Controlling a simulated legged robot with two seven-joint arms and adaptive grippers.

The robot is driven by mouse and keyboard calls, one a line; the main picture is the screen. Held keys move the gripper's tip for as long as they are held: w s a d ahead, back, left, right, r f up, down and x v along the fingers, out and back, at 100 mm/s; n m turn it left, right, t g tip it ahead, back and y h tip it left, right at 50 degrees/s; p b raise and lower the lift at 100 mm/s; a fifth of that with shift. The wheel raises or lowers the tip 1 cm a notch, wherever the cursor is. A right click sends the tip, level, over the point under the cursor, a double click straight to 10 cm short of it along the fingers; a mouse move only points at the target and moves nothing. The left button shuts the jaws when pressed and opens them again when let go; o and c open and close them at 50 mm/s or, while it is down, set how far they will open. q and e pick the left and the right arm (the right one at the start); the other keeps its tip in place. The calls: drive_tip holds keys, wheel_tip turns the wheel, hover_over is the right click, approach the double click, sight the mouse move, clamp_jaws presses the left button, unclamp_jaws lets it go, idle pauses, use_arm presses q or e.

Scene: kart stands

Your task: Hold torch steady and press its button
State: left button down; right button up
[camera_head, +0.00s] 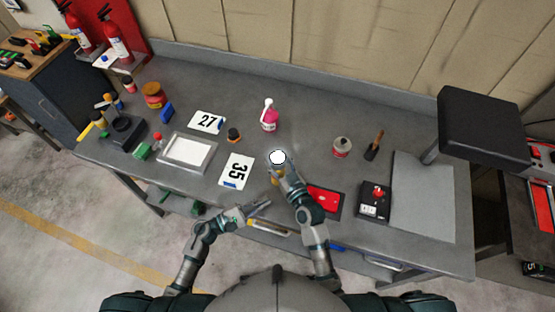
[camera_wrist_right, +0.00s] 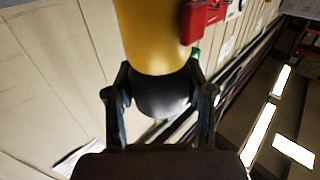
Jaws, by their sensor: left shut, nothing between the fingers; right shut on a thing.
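The torch (camera_head: 278,157) is held up over the workbench, and in the head view its round white end faces the camera. In the right wrist view the torch (camera_wrist_right: 152,40) has a yellow body, a dark lower part and a red button-like piece (camera_wrist_right: 202,18) on its right side. My right gripper (camera_head: 284,174) is shut on the torch, with its fingers (camera_wrist_right: 160,92) on both sides of the dark part. My left gripper (camera_head: 262,205) is shut and empty, below and left of the torch, apart from it. The fingers of the right gripper are partly hidden in the head view.
The grey workbench (camera_head: 330,115) carries number cards 27 (camera_head: 207,121) and 35 (camera_head: 236,171), a pink bottle (camera_head: 269,118), a tin (camera_head: 342,147), a red tray (camera_head: 325,201) and a red-topped box (camera_head: 374,201). A black raised block (camera_head: 484,120) stands at right.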

drive_tip(key=o, duration=1.4)
drive_tip(key=shift+o, duration=0.2)
